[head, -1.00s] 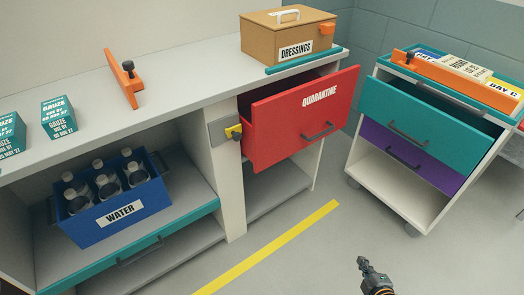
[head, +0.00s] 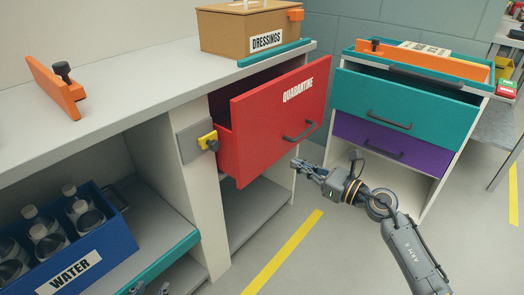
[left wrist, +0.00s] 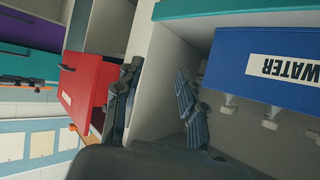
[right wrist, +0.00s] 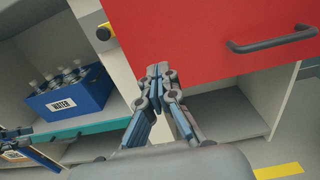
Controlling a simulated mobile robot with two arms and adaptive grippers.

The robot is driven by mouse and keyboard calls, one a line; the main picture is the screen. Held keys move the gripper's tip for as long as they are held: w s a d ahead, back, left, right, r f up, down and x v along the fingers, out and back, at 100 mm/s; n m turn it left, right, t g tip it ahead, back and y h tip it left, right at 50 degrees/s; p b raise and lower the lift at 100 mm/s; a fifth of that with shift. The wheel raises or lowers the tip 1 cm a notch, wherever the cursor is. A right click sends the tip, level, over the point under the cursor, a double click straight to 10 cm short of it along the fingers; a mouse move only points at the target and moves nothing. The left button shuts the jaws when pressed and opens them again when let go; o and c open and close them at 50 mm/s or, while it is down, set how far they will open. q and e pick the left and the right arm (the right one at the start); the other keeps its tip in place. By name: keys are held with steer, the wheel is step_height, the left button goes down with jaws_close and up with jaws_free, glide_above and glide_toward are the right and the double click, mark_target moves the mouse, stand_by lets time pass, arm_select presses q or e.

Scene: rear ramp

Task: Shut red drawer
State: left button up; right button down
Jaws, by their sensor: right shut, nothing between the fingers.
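The red drawer (head: 275,120), labelled QUARANTINE, stands pulled out of the counter, with a dark bar handle (head: 299,131) on its front. My right gripper (head: 300,166) is shut and empty, just in front of the drawer front near its lower edge. In the right wrist view the right gripper (right wrist: 158,70) points at the red front (right wrist: 210,35), with the handle to the right; I cannot tell whether it touches. My left gripper (left wrist: 157,70) is open and empty near the shelf; only its tips show at the bottom of the head view (head: 150,289).
A yellow latch (head: 208,141) sits on the counter post left of the drawer. A blue WATER crate (head: 75,255) stands on the lower left shelf. A cart with teal (head: 385,100) and purple (head: 385,140) drawers stands to the right. The DRESSINGS box (head: 250,28) is on the counter.

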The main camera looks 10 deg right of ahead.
glide_toward(257, 145)
steer(key=w, duration=0.1)
steer(key=b+x, duration=0.1)
steer(key=x, duration=0.4)
steer(key=shift+a, duration=0.3)
arm_select(q)
steer(key=w+d+r+t+h, duration=0.1)
steer(key=w+r+t, duration=0.2)
steer(key=r, duration=0.3)
steer(key=shift+d+t+b, duration=0.3)
steer(key=shift+d+t, duration=0.05)
steer(key=shift+t, duration=0.25)
arm_select(e)
steer(key=shift+w+a, duration=0.25)
steer(key=shift+w, duration=0.15)
arm_select(q)
steer(key=shift+w, duration=0.1)
steer(key=shift+r, duration=0.1)
